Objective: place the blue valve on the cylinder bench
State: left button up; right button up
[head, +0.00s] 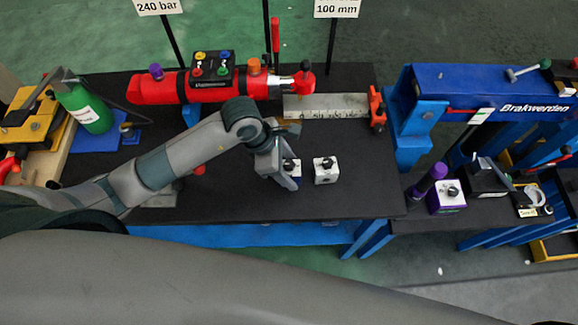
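The cylinder bench (240,207) is a black-topped table on a blue frame, with a red cylinder (150,88) lying along its back. A small block with a white top, a black knob and a bit of blue on its side, apparently the blue valve (294,167), stands on the bench right of centre. My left gripper (285,181) points down at it and covers its left part. Whether the fingers touch or grip the block cannot be told. My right gripper is not in view.
A white valve block (325,170) stands close to the right. A metal ruler (325,106) lies behind. A purple valve (447,197) stands on the lower bench at right. A green bottle (86,108) is at left. The bench's right front is clear.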

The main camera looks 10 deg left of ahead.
pick_arm(q)
jog(key=shift+r, duration=0.1)
jog(key=shift+r, duration=0.1)
jog(key=shift+a+r, duration=0.2)
jog(key=shift+r, duration=0.1)
jog(key=b+v, duration=0.3)
jog(key=v, duration=0.8)
jog(key=shift+b, duration=0.3)
dwell(1.3)
